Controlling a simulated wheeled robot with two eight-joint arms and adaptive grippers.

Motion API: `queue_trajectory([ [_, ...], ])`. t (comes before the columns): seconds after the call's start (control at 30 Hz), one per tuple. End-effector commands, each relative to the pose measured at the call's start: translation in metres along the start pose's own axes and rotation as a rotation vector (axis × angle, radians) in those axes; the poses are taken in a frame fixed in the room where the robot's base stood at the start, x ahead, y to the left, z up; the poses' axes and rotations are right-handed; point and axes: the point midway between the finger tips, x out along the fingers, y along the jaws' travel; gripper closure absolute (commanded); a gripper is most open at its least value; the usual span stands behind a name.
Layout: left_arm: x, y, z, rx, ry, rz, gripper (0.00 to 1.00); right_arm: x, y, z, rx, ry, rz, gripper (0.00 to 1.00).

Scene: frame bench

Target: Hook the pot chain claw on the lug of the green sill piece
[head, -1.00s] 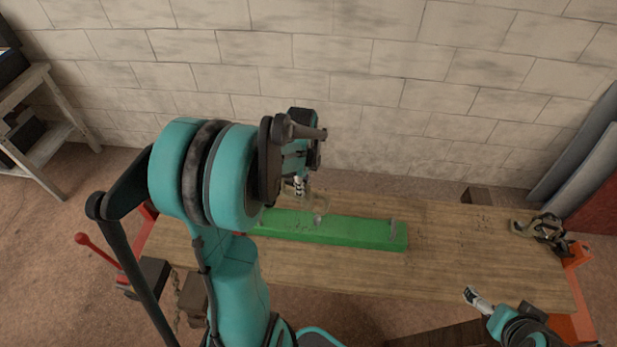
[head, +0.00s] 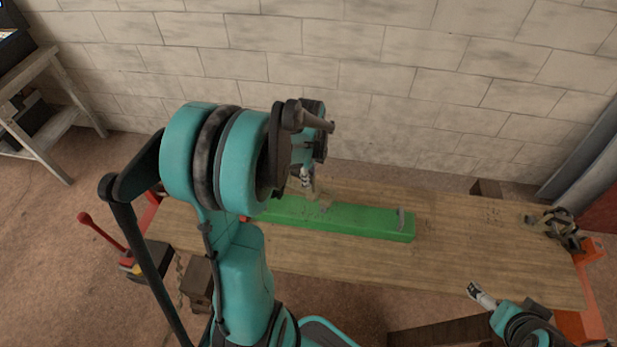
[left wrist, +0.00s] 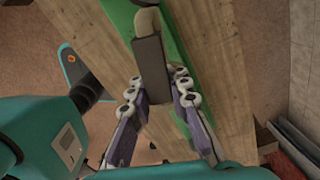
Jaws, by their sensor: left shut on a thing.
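The green sill piece (head: 350,220) lies lengthwise on the wooden bench. My left gripper (head: 306,182) is over the left part of the sill piece. In the left wrist view its fingers (left wrist: 157,90) are shut on a dark grey block with a tan curved end, which I take for the claw (left wrist: 149,62). The green sill piece (left wrist: 178,45) is behind it; I cannot tell whether they touch. My right gripper (head: 480,295) is at the bench's front right, its opening unclear.
The wooden bench (head: 470,240) is mostly bare right of the sill piece. A metal clamp (head: 560,228) sits at its right end. A red lever (head: 100,230) and a hanging chain (head: 180,278) are at the front left. A block wall (head: 420,90) stands behind.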

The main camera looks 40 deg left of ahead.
Motion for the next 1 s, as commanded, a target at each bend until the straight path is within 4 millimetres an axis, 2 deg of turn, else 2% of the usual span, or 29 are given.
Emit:
queue_trajectory([
  [0.03, 0.007, 0.0, 0.0, 0.0, 0.0, 0.0, 1.0, 0.005, 0.0, 0.004, 0.0, 0.0, 0.0, 0.02],
  [0.7, 0.06, 0.0, 0.0, 0.0, 0.0, 0.0, 1.0, 0.041, 0.0, 0.029, 0.0, 0.0, 0.0, 0.02],
  [1.0, 0.072, 0.0, 0.0, 0.0, 0.0, 0.0, 1.0, 0.05, 0.0, 0.035, 0.0, 0.0, 0.0, 0.02],
])
